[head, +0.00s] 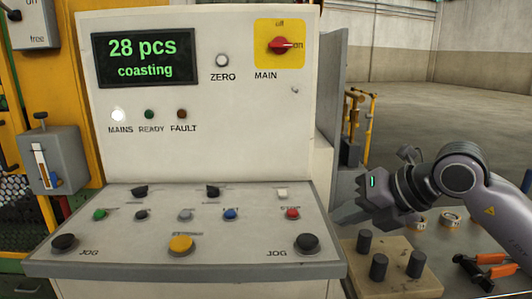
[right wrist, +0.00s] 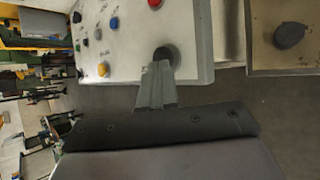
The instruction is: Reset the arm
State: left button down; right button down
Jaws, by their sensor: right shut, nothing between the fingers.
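My right arm comes in from the right in the head view. Its gripper (head: 345,214) points left, beside the right edge of the control panel (head: 210,190). The gripper is shut and empty. In the right wrist view its closed fingers (right wrist: 158,78) point toward the panel's corner, in front of the dark right JOG button (right wrist: 166,56). That JOG button also shows in the head view (head: 307,243), left of and below the fingertips. I cannot tell from these views whether the fingertips touch anything. My left gripper is not in view.
The display (head: 145,58) reads "28 pcs coasting". The red MAIN switch (head: 280,45) points to on and the MAINS lamp (head: 118,114) is lit white.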

jog(key=s+a+f+m+g+y+p, duration=0.1)
jog(key=s+a+f+m+y+p, duration=0.2)
jog(key=s+a+y, duration=0.65)
jog(key=w+d+f+m+t+h+p, duration=0.1)
jog(key=d+f+m+t+h, duration=0.5)
jog(key=m, duration=0.6)
jog(key=d+f+m+t+h+p, duration=0.1)
jog(key=d+f+m+t+h, duration=0.4)
jog(key=f+m, duration=0.5)
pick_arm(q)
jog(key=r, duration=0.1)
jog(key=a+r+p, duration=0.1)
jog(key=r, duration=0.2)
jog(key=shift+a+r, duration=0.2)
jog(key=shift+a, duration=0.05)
pick_arm(e)
jog(key=s+d+f+m+g+h, duration=0.3)
jog(key=s+f+m+g, duration=0.3)
jog(key=s+f, duration=0.7)
jog(key=shift+s+d+f+m, duration=0.35)
jog(key=shift+d+m, duration=0.2)
jog(key=shift+m, duration=0.25)
